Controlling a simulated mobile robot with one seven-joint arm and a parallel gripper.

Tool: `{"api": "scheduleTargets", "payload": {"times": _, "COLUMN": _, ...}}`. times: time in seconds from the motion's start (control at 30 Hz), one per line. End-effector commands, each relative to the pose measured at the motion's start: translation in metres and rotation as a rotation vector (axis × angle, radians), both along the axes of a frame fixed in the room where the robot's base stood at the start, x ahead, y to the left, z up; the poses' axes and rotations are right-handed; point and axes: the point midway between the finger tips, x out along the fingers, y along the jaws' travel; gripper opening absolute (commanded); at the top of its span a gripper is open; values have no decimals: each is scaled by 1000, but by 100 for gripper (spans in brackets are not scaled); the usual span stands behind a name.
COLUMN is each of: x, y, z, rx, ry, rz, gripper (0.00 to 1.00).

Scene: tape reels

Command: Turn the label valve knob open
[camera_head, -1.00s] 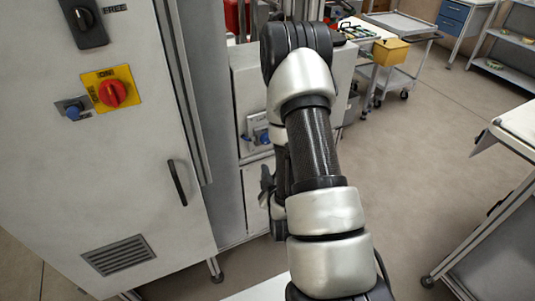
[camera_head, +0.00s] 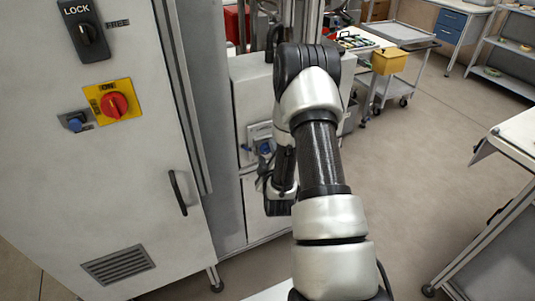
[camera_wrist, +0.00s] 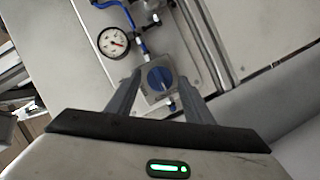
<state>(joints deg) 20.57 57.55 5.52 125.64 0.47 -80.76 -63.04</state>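The valve knob (camera_wrist: 159,77) is a blue round knob with a pale mark, on a square grey plate, in the wrist view. A blue spot on the grey machine's front, partly uncovered beside my arm in the head view (camera_head: 265,148), looks like the same knob. My gripper (camera_wrist: 160,86) is open, with one finger to each side of the knob's plate in the wrist view. Nothing is held between the fingers. I cannot tell how far the fingertips are from the knob. In the head view my gripper is dark and partly hidden by my wrist.
A round white gauge (camera_wrist: 113,42) and blue tubing (camera_wrist: 139,40) sit close to the knob. A tall grey cabinet (camera_head: 135,180) with a red rotary switch (camera_head: 115,105) stands at left. A table (camera_head: 518,130) stands at right, with open floor between.

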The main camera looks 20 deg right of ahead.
Motion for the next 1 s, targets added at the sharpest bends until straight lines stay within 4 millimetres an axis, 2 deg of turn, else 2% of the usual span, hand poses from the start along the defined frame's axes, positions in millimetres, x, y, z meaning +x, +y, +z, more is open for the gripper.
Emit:
{"api": "scheduleTargets", "payload": {"times": 0.03, "x": 0, "y": 0, "z": 0, "rx": 0, "ry": 0, "rz": 0, "gripper": 37}}
{"api": "scheduleTargets", "payload": {"times": 0.2, "x": 0, "y": 0, "z": 0, "rx": 0, "ry": 0, "rz": 0, "gripper": 10}}
{"api": "scheduleTargets", "payload": {"times": 0.57, "x": 0, "y": -1, "z": 1, "rx": 57, "ry": -1, "rz": 1, "gripper": 10}}
{"api": "scheduleTargets", "payload": {"times": 1.0, "x": 1, "y": -5, "z": 3, "rx": 400, "ry": 10, "rz": 0, "gripper": 10}}
